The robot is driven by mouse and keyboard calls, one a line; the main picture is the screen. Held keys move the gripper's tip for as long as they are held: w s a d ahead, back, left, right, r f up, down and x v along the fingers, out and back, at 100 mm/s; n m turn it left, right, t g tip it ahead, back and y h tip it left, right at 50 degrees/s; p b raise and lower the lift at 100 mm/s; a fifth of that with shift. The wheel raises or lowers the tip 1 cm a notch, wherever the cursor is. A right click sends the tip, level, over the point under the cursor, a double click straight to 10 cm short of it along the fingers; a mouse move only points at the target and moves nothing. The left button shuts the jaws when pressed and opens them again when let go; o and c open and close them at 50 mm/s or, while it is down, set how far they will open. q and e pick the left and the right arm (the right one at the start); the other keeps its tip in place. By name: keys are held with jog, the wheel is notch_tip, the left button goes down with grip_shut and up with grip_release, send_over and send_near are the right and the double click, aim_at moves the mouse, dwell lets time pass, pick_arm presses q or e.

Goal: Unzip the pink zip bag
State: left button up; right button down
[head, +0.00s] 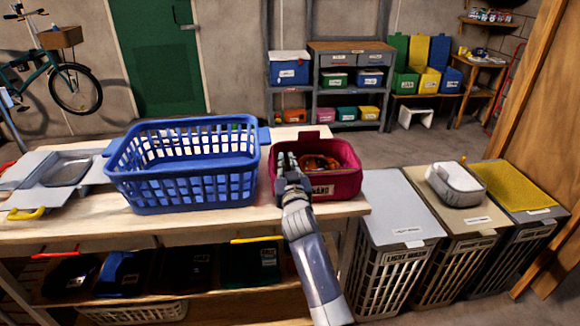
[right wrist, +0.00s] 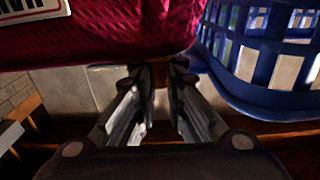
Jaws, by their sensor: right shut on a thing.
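The pink zip bag (head: 345,186) sits on the wooden workbench, right of the blue basket. It is a deep pink, box-shaped bag with a pale label on its front, partly hidden by my right arm. Its top looks open, and something orange shows inside. My right gripper (head: 288,160) reaches over the bag's left front corner and is shut on it. In the right wrist view the fingers (right wrist: 158,75) come close together at the lower edge of the pink mesh (right wrist: 120,32); the zip pull cannot be made out. My left gripper is out of view.
The blue basket (head: 180,185) stands close on the bag's left. A grey open case (head: 30,168) lies at the workbench's left end. Lidded hampers (head: 400,205) stand right of the workbench (head: 90,232). A strip of bench in front of the basket is bare.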

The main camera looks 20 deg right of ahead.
jog(key=c, duration=1.6)
grip_release()
jog(key=shift+s, duration=0.1)
jog(key=v, duration=0.7)
jog(key=shift+s, duration=0.15)
